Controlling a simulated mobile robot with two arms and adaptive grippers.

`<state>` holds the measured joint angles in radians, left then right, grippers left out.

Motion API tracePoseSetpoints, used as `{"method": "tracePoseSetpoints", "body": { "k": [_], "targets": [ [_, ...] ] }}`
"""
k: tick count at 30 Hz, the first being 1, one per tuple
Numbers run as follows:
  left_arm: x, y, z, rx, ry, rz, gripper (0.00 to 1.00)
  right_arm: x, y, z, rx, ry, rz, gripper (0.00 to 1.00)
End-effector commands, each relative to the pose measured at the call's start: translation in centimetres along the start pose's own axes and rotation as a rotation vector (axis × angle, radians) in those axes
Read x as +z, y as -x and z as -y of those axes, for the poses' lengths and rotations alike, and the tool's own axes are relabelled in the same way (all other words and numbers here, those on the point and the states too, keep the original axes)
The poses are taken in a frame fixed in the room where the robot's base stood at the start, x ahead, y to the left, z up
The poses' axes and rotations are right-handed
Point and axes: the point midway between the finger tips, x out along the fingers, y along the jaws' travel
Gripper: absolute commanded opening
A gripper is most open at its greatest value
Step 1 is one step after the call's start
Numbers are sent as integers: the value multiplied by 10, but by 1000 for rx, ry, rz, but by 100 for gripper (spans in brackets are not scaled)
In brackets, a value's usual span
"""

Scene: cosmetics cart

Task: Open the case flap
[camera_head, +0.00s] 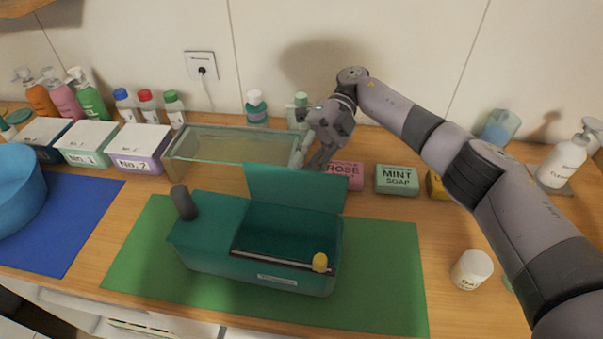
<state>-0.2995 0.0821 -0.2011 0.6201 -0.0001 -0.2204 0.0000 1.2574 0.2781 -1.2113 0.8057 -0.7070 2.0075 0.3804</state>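The teal case (215,235) stands on a green mat (385,265) at the front middle of the counter. Its flap (295,188) is raised and stands up along the back edge, so the dark inside of the right part shows. A yellow knob (320,262) sits at the front right of the case, and a dark grey upright knob (184,202) is at its left end. My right gripper (308,163) is just behind the flap's top edge, with its fingers apart and nothing between them. I cannot tell whether it touches the flap. My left gripper is not in view.
Behind the case is a clear glass bin (215,132). Rose soap (346,174) and mint soap (397,180) boxes lie right of the gripper. A white jar (471,269) stands at the right. A blue bowl (18,190) is at the left. The green mat's right side is clear.

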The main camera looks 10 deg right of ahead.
Motion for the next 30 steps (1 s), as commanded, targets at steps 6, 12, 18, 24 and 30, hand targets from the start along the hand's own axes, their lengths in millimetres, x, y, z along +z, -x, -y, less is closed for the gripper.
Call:
{"method": "tracePoseSetpoints", "body": {
  "k": [6,12,18,24,30],
  "targets": [
    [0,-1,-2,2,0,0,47,0,0,1,1,-4,-4,0],
    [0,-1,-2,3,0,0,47,0,0,1,1,-4,-4,20],
    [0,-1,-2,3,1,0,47,0,0,1,2,-3,-4,33],
    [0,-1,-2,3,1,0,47,0,0,1,2,-2,-3,40],
    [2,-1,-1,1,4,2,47,-1,1,-1,2,-1,-3,40]
  ]
}}
